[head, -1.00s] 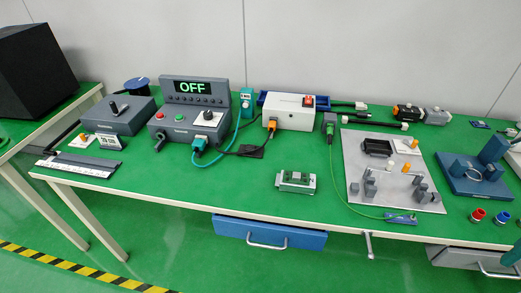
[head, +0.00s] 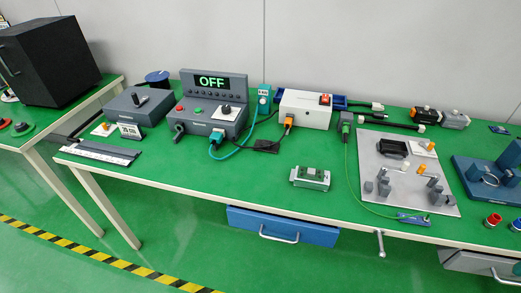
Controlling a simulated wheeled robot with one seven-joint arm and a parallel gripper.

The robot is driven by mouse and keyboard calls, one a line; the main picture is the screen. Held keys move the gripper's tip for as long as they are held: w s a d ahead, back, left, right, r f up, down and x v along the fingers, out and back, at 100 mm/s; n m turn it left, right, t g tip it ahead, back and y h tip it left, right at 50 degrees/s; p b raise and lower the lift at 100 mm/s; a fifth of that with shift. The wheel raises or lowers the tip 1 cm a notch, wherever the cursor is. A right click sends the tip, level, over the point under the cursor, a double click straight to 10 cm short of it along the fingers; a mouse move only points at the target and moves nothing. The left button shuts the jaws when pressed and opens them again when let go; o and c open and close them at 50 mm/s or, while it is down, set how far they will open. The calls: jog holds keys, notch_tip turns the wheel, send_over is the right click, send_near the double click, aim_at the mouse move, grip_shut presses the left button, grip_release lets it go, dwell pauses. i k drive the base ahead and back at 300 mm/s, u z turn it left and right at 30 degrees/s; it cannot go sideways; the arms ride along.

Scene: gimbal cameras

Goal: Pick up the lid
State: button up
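I cannot pick out a lid with certainty in the head view. A small clear-and-grey block-like fixture (head: 310,179) sits alone near the front middle of the long bench (head: 240,180). My gripper is not in view.
A large black box (head: 45,60) stands on the left table. The long bench holds a control box reading OFF (head: 211,115), a white box (head: 305,108), cables and a grey plate with parts (head: 400,195). A blue drawer (head: 282,226) sticks out below the bench's front edge.

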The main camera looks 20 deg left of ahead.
aim_at(272, 149)
jog(key=u, duration=0.4)
jog(key=k, duration=0.95)
jog(key=u, duration=1.05)
jog(key=i, duration=1.25)
jog(key=z, duration=0.65)
jog(key=i, duration=0.55)
jog(key=z, duration=0.35)
